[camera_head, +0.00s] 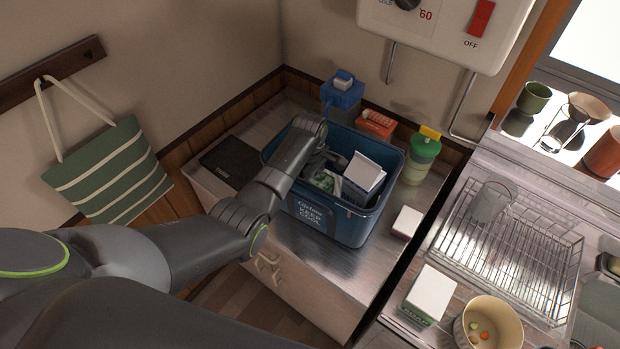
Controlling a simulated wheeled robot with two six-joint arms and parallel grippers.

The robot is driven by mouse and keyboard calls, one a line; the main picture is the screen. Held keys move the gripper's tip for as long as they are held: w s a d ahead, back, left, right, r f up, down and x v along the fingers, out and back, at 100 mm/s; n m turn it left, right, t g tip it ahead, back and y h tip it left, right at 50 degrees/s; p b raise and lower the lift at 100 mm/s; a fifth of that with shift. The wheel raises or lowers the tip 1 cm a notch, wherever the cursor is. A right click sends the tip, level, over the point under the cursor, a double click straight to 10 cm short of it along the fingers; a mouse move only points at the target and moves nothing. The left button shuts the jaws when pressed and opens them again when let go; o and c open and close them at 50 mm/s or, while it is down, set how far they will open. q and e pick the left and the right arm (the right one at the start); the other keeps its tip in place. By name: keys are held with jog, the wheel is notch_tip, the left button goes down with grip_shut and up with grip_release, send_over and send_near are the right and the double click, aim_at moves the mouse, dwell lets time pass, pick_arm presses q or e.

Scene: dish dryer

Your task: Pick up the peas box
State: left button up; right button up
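A blue bin (325,219) lettered "KEEP COOL" stands on the metal counter. My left arm reaches down into it from the left. My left gripper (322,166) is inside the bin, small and partly hidden by my arm, and I cannot tell if it is open or shut. A green-and-white packet (324,181) lies just below it; whether they touch is unclear. A white box (363,172) leans in the bin to its right. A white-topped box with a green lettered side (430,295) stands on the right counter. No label reads clearly as peas. My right gripper is out of view.
A heater (450,30) hangs above.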

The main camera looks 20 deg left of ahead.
pick_arm(q)
jog(key=c, duration=1.2)
jog(key=shift+c, duration=0.3)
